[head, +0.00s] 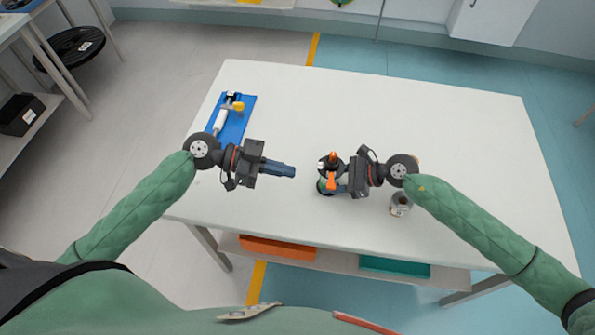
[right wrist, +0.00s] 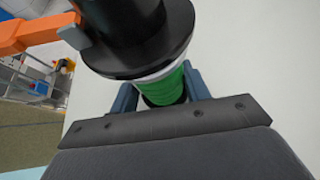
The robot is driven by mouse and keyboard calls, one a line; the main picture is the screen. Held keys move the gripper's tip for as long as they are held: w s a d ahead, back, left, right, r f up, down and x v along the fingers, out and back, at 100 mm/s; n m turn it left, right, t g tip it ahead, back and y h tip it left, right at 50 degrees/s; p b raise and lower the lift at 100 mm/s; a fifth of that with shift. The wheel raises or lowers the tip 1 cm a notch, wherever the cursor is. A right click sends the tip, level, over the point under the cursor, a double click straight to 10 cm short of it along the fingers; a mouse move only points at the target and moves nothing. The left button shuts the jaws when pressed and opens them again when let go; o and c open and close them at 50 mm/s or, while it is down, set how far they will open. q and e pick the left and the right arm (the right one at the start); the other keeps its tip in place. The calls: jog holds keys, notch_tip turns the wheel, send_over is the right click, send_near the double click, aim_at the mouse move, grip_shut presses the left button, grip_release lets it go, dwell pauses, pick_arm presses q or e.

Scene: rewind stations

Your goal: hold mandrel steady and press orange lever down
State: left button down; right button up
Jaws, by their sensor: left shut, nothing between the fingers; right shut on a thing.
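The mandrel (head: 326,168) stands on the white table near the middle, with a black flange (right wrist: 140,45) and a green section (right wrist: 163,88) below it. An orange lever (head: 331,181) shows on its near side; it also shows at the upper left of the right wrist view (right wrist: 35,33). Another orange part (head: 333,157) sticks up at the top. My right gripper (head: 338,189) is shut around the green section, one blue finger on each side. My left gripper (head: 292,171) is shut and empty, left of the mandrel and apart from it.
A blue tray (head: 243,112) with a white cylinder (head: 220,122) and a yellow part (head: 239,106) lies at the table's left. A grey can (head: 400,204) stands just right of my right gripper. The table's back and right are mostly clear.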

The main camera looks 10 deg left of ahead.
pick_arm(q)
jog(key=shift+a, duration=0.3)
jog(key=c, duration=2.1)
grip_release()
jog(key=o, duration=0.3)
jog(key=shift+o, duration=1.3)
jog(key=shift+s+d+f, duration=0.1)
jog(key=shift+s+f, duration=0.1)
jog(key=shift+s, duration=0.05)
jog(key=n+h, duration=0.3)
jog(key=n, duration=0.9)
send_near(331, 185)
jog(key=a, duration=0.2)
jog(key=d+n, duration=0.2)
jog(key=d, duration=0.2)
jog(key=d+n, duration=0.2)
jog(key=d, duration=0.2)
jog(key=d+n, duration=0.3)
jog(key=d, duration=0.1)
jog(key=shift+w+f+t, duration=0.2)
jog(key=shift+w+t, duration=0.05)
jog(key=shift+t, duration=0.15)
